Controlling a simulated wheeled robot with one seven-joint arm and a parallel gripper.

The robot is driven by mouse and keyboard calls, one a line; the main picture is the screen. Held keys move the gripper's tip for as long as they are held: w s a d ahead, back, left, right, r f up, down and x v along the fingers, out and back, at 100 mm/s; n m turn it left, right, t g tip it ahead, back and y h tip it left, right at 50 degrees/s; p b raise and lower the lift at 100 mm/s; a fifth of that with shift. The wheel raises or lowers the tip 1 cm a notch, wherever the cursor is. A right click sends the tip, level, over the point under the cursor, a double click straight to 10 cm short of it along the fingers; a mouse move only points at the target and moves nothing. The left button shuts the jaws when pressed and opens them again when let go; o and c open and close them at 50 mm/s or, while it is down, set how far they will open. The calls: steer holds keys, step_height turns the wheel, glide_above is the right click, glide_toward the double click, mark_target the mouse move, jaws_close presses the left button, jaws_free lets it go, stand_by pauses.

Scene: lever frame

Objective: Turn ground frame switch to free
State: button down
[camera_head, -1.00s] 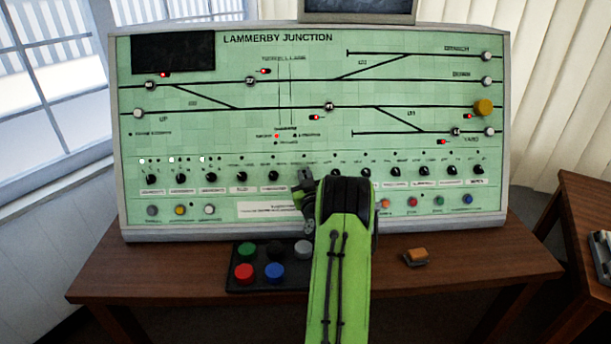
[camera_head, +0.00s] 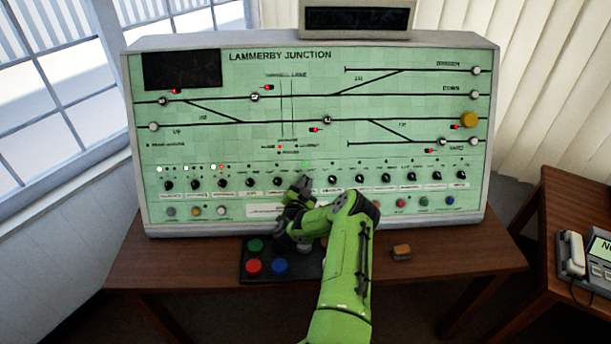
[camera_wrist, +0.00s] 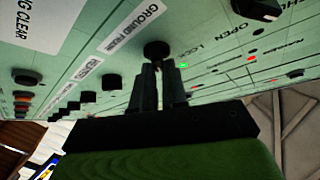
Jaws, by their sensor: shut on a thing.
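The ground frame switch (camera_wrist: 157,49) is a small black round knob on the pale green panel, beside the "GROUND FRAME" label (camera_wrist: 137,22) in the wrist view. My gripper (camera_wrist: 159,68) is shut on this knob, with one dark finger on each side. A small green lamp (camera_wrist: 183,66) glows close to the knob, near a label that seems to read "LOCK". In the head view my gripper (camera_head: 299,190) is at the lower middle of the panel and hides the knob. The green lamp (camera_head: 305,164) shows just above it. The knob's pointer direction cannot be told.
A row of similar black knobs (camera_head: 386,178) runs along both sides of my gripper. Coloured push buttons (camera_head: 400,203) lie below. A telephone (camera_head: 573,255) stands at right.

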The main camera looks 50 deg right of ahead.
steer(key=shift+m+p, duration=0.35)
steer(key=shift+m, duration=0.15)
steer(key=c, duration=1.2)
jaws_free()
steer(key=shift+o, duration=0.2)
steer(key=shift+a, duration=0.1)
steer(key=p+v, duration=1.2)
steer(key=v, duration=0.3)
steer(key=shift+a+r, duration=0.25)
steer(key=shift+a, duration=0.05)
steer(key=shift+w, duration=0.1)
